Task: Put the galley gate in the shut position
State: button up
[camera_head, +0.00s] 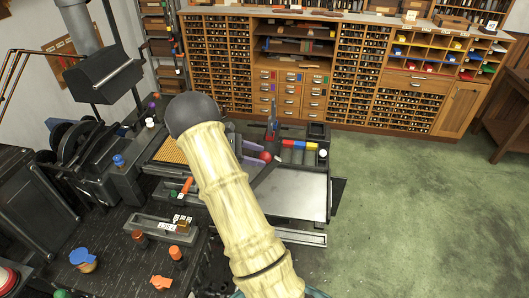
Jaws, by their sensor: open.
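The galley (300,196) is a flat grey tray in a dark frame on the machine right of centre. A dark bar (264,174) with a red ball knob (265,157) stands at a slant at its left end and looks like the galley gate. Its lower part is hidden behind my cream-coloured arm, so I cannot tell exactly how far it stands open. My arm crosses the middle of the view and ends in a dark round joint. My gripper's fingers do not show.
Red, yellow and blue blocks (299,145) line the galley's back edge. Dark caster machinery (95,160) fills the left. Wooden type cabinets (300,70) line the back wall. The green floor (420,210) at right is clear.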

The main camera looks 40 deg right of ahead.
aim_at(265, 157)
jog(key=shift+p+x, duration=0.4)
jog(key=shift+x, duration=1.15)
grip_shut()
jog(key=shift+f, duration=0.1)
